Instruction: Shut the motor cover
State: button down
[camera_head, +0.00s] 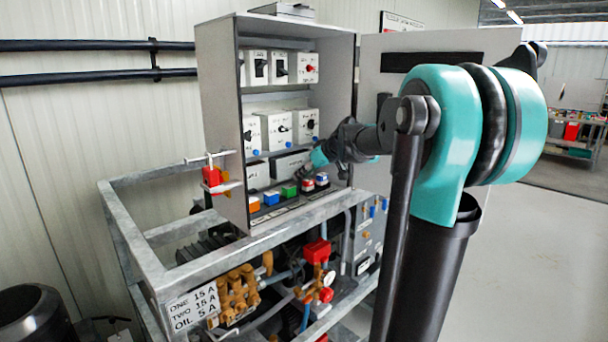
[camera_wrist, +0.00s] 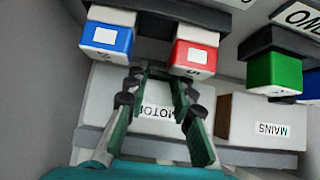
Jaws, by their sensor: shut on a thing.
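The motor cover (camera_wrist: 160,104) is a wide white panel labelled MOTOR in the wrist view, where the picture is upside down. It also shows in the head view (camera_head: 289,164), low in the grey cabinet and partly behind my arm. My gripper (camera_wrist: 155,77) has its two dark green fingers across the panel's face, with the tips near its edge by the buttons. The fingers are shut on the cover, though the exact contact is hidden. In the head view my gripper (camera_head: 304,172) reaches into the cabinet from the right. How far the cover is tilted is unclear.
A blue button (camera_wrist: 106,38) and a red button (camera_wrist: 193,54) flank the fingertips closely. A green button (camera_wrist: 275,74) and the white MAINS cover (camera_wrist: 265,122) are to the right. The cabinet door (camera_head: 365,75) stands open behind my arm. Pipes and valves fill the frame below.

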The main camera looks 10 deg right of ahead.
jog(key=c, duration=1.3)
grip_release()
jog(key=shift+f, duration=0.15)
jog(key=v, duration=1.2)
